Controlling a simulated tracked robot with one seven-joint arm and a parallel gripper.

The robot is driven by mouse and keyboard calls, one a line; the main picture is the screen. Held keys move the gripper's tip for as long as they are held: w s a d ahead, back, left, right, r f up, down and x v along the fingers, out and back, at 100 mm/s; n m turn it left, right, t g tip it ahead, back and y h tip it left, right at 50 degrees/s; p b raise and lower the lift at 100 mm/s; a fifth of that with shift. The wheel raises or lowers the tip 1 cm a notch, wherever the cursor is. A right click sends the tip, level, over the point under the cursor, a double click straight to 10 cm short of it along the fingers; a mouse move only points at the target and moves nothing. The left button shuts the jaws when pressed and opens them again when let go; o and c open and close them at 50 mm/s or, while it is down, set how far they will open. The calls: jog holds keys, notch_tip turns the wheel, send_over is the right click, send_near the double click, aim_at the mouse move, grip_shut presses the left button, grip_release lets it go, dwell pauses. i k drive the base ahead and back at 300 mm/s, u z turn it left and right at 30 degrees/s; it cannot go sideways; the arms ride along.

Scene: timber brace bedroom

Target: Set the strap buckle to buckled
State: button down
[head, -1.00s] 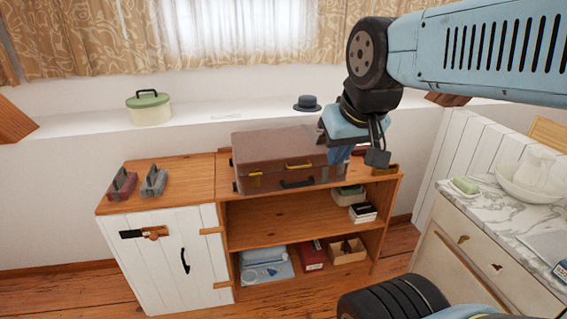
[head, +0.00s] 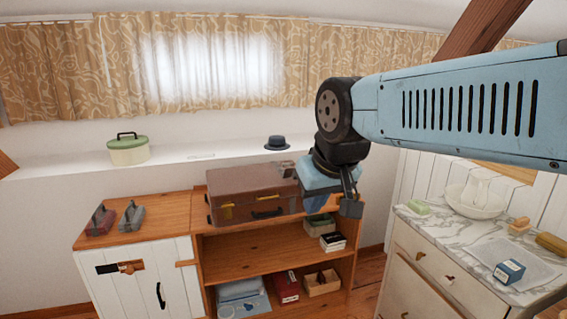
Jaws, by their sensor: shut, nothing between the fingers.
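A brown suitcase (head: 245,181) lies closed on top of the wooden shelf unit, with brass-coloured fittings and a dark handle on its front. My gripper (head: 350,207) is shut and empty at the suitcase's right end; I cannot tell whether it touches it. My arm's wrist covers part of that end. A dark strap-like fitting with a copper-brown piece (head: 128,267) lies across the white cabinet door at the lower left. I cannot tell which of these fittings is the strap buckle, or whether it is fastened.
Two block-like tools (head: 102,220) sit on the cabinet top, left of the suitcase. A green-lidded pot (head: 128,151) and a dark hat (head: 277,143) stand on the ledge behind. A marble-topped dresser (head: 458,237) with a basin stands at right. The open shelves hold boxes.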

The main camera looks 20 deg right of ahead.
aim_at(288, 171)
jog(key=k, duration=0.9)
jog(key=z, duration=0.5)
jog(key=i, duration=2.2)
jog(key=u, duration=0.35)
